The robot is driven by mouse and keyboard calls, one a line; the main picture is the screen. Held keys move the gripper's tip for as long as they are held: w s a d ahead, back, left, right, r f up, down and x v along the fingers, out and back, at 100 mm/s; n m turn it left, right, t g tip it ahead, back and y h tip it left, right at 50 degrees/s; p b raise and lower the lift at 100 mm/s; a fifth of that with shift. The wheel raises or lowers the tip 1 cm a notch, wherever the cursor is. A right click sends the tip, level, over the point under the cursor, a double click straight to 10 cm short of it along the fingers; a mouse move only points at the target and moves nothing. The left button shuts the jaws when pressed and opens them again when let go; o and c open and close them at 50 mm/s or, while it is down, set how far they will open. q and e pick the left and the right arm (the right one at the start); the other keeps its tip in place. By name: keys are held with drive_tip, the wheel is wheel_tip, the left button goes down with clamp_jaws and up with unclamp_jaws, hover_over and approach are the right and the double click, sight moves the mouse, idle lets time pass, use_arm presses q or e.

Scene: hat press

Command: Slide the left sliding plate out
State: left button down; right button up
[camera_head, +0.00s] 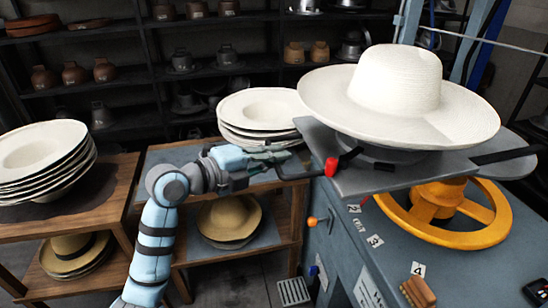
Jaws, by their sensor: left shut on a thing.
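The left sliding plate (366,182) is a flat grey plate on the press at the right of the head view. It juts out on its left side, with a red knob (331,167) at its near left edge. A large white wide-brimmed hat (402,82) sits above the plate and hides much of it. My left gripper (300,168) reaches in from the left and is shut at the plate's left edge beside the red knob, apparently on the plate's handle. The handle itself is mostly hidden by the fingers. My right gripper is not in view.
A yellow handwheel (484,228) sits under the plate on the blue-grey press table (440,268). A wooden brush (418,292) lies in front. White hats (262,108) are stacked on a stand behind my arm, and more hats (42,150) are at the far left. Dark shelves (135,75) line the back.

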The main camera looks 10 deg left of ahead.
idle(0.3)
use_arm(q)
drive_tip(key=c, duration=1.9)
unclamp_jaws()
drive_tip(key=shift+a, duration=0.1)
drive_tip(key=shift+o, duration=1.2)
drive_tip(key=shift+a, duration=0.2)
drive_tip(key=shift+s, duration=0.15)
drive_tip(key=v, duration=1.1)
drive_tip(key=shift+s+a, duration=0.25)
drive_tip(key=shift+a, duration=0.1)
